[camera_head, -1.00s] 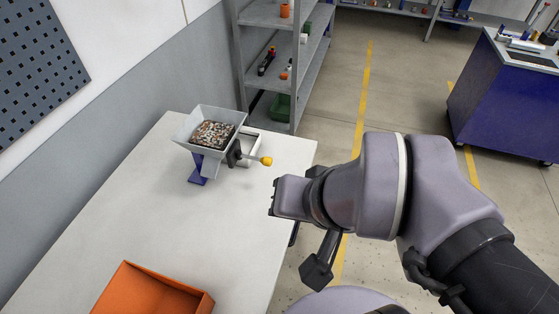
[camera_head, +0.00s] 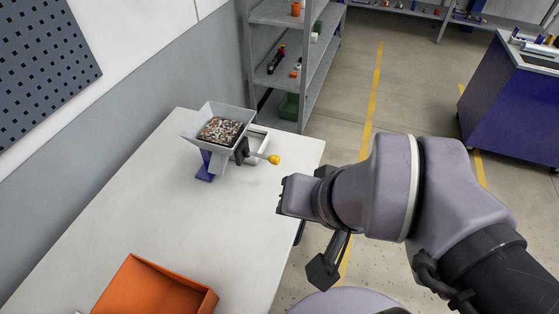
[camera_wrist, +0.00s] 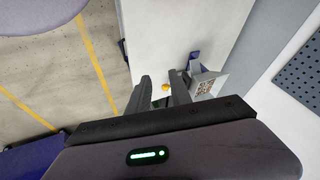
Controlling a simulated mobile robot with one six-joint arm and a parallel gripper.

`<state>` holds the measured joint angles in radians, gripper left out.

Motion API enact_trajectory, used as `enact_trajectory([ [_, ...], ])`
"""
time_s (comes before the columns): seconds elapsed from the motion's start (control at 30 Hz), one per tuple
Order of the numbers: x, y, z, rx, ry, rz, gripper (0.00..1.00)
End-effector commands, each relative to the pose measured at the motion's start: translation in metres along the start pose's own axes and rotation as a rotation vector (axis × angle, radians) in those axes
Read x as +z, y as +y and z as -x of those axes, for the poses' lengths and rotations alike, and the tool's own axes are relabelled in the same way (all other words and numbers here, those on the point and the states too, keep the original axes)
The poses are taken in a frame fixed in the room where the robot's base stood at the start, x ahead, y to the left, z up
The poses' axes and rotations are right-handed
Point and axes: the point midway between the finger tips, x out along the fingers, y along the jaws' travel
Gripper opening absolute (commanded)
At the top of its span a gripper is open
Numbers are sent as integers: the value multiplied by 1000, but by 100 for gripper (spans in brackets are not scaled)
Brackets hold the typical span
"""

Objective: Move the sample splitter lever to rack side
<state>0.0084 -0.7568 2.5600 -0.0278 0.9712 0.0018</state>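The sample splitter (camera_head: 210,147) stands on the white table, a grey hopper full of mixed granules on a blue support. Its lever (camera_head: 257,155) sticks out on the right side and ends in a yellow knob (camera_head: 274,160). My gripper (camera_head: 281,195) is near the table's right edge, nearer the camera than the knob and apart from it. In the wrist view my gripper (camera_wrist: 161,76) has two dark fingers spread with a gap and nothing held. The yellow knob (camera_wrist: 165,87) shows in that gap, farther off, with the splitter hopper (camera_wrist: 209,85) to its right.
An orange bin (camera_head: 150,290) sits at the table's near edge. A grey shelf rack (camera_head: 290,60) with small items stands beyond the table. A blue cabinet (camera_head: 510,100) stands at the right. The white table (camera_head: 180,225) is bare between bin and splitter.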

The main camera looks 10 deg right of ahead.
Motion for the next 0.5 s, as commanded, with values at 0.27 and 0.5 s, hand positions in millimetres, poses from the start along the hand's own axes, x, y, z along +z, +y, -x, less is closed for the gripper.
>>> enact_trajectory([
  [0.27,-16,-4,-2,40,-36,236,0],
  [0.5,-101,-34,-71,97,-349,1826,0],
])
